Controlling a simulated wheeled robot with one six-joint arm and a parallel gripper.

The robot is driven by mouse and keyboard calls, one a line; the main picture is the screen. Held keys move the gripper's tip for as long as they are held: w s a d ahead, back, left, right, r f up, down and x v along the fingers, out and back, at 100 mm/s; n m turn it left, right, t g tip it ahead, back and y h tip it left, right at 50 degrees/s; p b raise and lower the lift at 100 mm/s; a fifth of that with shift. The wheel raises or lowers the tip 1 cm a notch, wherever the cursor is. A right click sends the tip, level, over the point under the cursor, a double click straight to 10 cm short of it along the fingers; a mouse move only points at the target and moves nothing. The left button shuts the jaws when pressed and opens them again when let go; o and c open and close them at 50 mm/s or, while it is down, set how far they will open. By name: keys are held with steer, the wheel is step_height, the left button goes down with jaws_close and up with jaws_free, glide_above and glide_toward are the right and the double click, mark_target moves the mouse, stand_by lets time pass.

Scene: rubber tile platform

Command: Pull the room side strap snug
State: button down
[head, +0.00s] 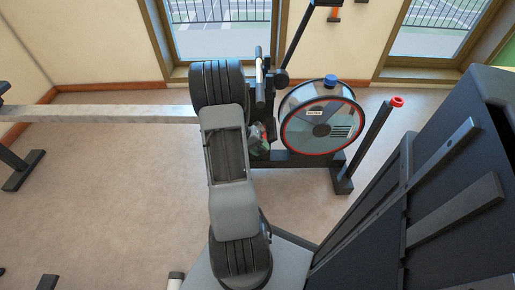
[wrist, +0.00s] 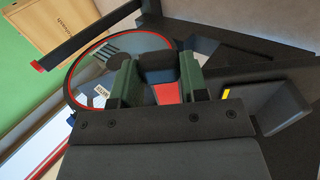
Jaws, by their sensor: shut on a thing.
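My gripper (wrist: 161,82) shows in the wrist view as two green fingers. They are closed on a small dark block, which I take to be the end of the strap (wrist: 158,66). A red strip (wrist: 168,93) lies just below it, between the fingers. In the head view my gripper (head: 260,143) is mostly hidden behind my own arm, beside the rowing machine's dark footrest area. A dark grey block with a yellow mark (wrist: 270,105), possibly a footrest, is right of the fingers in the wrist view. I cannot tell how tight the strap is.
The rower's round, red-rimmed tank (head: 319,127) stands just right of my gripper. Its pale rail (head: 100,113) runs left. A dark post with a red cap (head: 376,140) stands farther right. A large dark machine (head: 430,190) fills the right side.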

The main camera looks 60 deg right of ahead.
steer(key=c, duration=0.6)
jaws_free()
steer(key=shift+s+a, duration=0.15)
steer(key=shift+c, duration=0.2)
steer(key=p+v, duration=0.4)
steer(key=v, duration=1)
steer(key=w+a+r+n+t+p, duration=0.35)
steer(key=a+r+p, duration=0.4)
steer(key=r, duration=0.45)
steer(key=a+r+n+t+y+p, duration=0.3)
steer(key=a+r+n+t+p, duration=0.4)
steer(key=a+r+p, duration=1.2)
steer(key=a+r+n, duration=0.2)
steer(key=a+r, duration=0.5)
steer(key=r, duration=0.2)
steer(key=shift+a, duration=0.25)
steer(key=shift+s+a+n+y, duration=0.1)
steer(key=shift+a+n+y, duration=0.15)
steer(key=shift+y, duration=0.15)
steer(key=shift+c, duration=0.2)
